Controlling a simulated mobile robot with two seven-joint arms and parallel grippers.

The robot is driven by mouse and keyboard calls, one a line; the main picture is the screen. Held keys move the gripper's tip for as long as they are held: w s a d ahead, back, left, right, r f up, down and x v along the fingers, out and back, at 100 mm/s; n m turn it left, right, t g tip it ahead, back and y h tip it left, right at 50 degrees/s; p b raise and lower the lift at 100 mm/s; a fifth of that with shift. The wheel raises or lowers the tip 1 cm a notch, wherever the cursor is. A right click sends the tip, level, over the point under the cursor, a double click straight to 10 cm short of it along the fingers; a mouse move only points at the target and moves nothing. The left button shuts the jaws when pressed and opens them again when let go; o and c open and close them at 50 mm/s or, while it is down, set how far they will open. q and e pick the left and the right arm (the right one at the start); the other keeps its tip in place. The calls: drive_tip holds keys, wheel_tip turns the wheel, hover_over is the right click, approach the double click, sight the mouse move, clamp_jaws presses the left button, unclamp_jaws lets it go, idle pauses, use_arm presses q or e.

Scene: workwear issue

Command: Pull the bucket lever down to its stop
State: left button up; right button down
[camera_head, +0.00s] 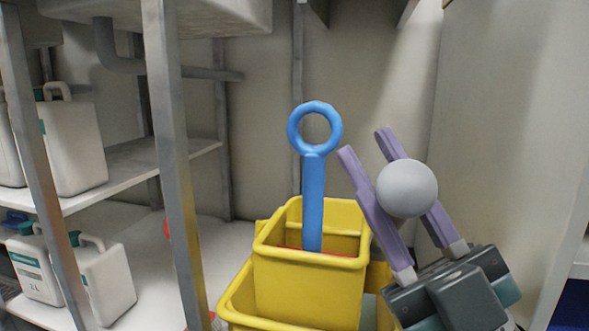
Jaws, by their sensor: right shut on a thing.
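The yellow mop bucket (238,301) stands at the bottom middle, with its yellow wringer box (308,290) on top. The bucket lever shows as a round grey knob (407,188) to the right of the box; the rest of the lever is hidden or cannot be made out. My right gripper (366,144) comes from the lower right, its purple fingers on either side of the knob and shut on it. A blue handle with a ring top (313,190) stands upright in the wringer box. My left gripper is not in view.
A metal-framed shelf (165,150) with white jugs (72,148) stands on the left. A light wall (500,120) is close on the right of my right gripper. A grey sink-like basin (215,15) hangs at the upper left. Clear wall lies behind the bucket.

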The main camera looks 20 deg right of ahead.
drive_tip(key=shift+f, duration=0.55)
drive_tip(key=c, duration=1)
unclamp_jaws()
drive_tip(key=shift+o, duration=1.4)
drive_tip(key=shift+s+a, duration=0.2)
drive_tip(key=shift+s, duration=0.05)
drive_tip(key=shift+o, duration=0.2)
drive_tip(key=shift+a+r, duration=0.1)
drive_tip(key=v, duration=1)
drive_tip(key=shift+r, duration=0.1)
